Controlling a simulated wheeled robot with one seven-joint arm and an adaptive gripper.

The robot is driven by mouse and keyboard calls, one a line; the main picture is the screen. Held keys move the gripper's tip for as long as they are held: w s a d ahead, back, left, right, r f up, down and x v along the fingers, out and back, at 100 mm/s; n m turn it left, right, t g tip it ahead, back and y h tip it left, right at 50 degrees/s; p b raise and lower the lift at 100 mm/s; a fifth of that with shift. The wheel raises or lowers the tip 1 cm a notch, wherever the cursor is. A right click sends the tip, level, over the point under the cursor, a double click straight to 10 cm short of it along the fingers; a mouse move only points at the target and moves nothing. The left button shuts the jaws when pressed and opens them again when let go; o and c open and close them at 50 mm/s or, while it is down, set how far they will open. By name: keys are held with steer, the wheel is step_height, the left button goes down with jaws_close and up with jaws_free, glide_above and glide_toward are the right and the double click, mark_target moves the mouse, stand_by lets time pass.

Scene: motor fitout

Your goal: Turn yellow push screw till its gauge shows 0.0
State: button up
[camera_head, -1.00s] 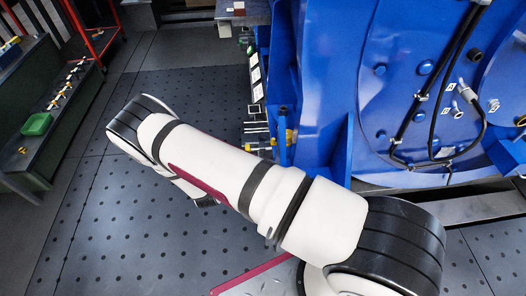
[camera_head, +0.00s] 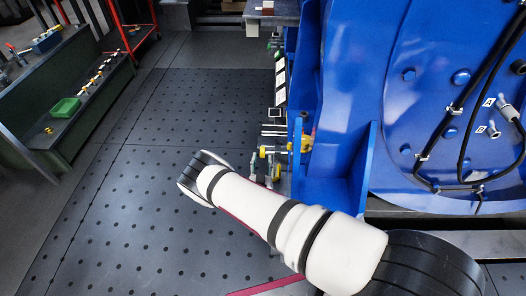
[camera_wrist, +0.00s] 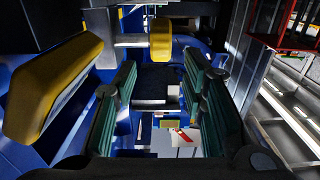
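In the wrist view, my gripper (camera_wrist: 160,78) is open, with its two green-padded fingers apart and nothing between them. A yellow knob on a grey rod (camera_wrist: 160,40) is just beyond the fingertips. A larger yellow part (camera_wrist: 52,85) is close at the left, beside the left finger. A white plate with a red mark (camera_wrist: 184,138) shows between the fingers; I cannot tell whether it is the gauge, and no reading is legible. In the head view, small yellow parts (camera_head: 262,152) sit at the foot of the blue motor housing (camera_head: 350,100).
White panels (camera_head: 280,82) line the housing's left side. The perforated floor (camera_head: 190,110) between is clear. Black cables (camera_head: 455,110) run down the housing.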

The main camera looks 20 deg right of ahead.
mark_target(262, 152)
steer(key=b+x, duration=0.1)
steer(key=x, duration=0.5)
steer(key=shift+w, duration=0.25)
jaws_close()
